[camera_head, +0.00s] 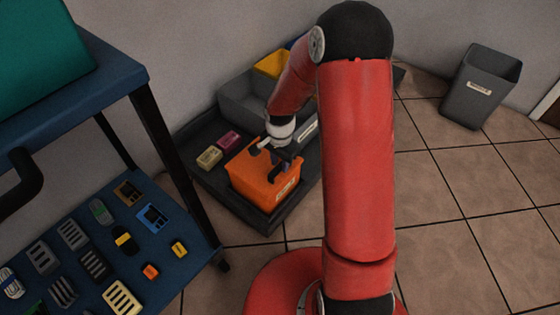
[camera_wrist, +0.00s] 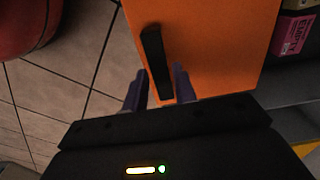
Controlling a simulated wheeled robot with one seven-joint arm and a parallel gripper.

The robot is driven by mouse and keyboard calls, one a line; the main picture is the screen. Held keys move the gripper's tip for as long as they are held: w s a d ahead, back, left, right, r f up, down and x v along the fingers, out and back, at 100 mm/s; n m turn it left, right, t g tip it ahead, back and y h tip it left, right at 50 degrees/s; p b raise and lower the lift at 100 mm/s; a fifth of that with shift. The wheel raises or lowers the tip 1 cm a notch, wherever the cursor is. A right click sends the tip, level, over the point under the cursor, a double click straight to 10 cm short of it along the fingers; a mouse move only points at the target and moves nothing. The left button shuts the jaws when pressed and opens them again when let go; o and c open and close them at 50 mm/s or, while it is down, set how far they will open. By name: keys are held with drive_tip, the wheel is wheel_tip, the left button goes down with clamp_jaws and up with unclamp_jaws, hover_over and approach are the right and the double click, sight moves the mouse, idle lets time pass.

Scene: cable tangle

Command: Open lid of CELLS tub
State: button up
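The orange tub (camera_head: 250,172) with a flat orange lid stands in a dark tray on the floor, its pale front label (camera_head: 286,190) too small to read. The lid looks shut. In the wrist view the lid (camera_wrist: 220,45) fills the upper middle, with a black bar handle (camera_wrist: 153,52) near its left edge. My gripper (camera_wrist: 160,70) is open, one finger on each side of the handle's near end, with gaps visible on both sides. Its height over the lid is hard to tell. In the head view my gripper (camera_head: 280,162) is over the tub and partly hides the lid.
The dark tray (camera_head: 205,178) also holds a grey bin (camera_head: 238,103), a yellow bin (camera_head: 272,64), a magenta box (camera_head: 228,140) and a cream box (camera_head: 209,157). A blue shelf unit (camera_head: 185,235) with small devices stands left. A grey waste bin (camera_head: 480,88) stands right on open tiled floor.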

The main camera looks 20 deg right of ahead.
clamp_jaws()
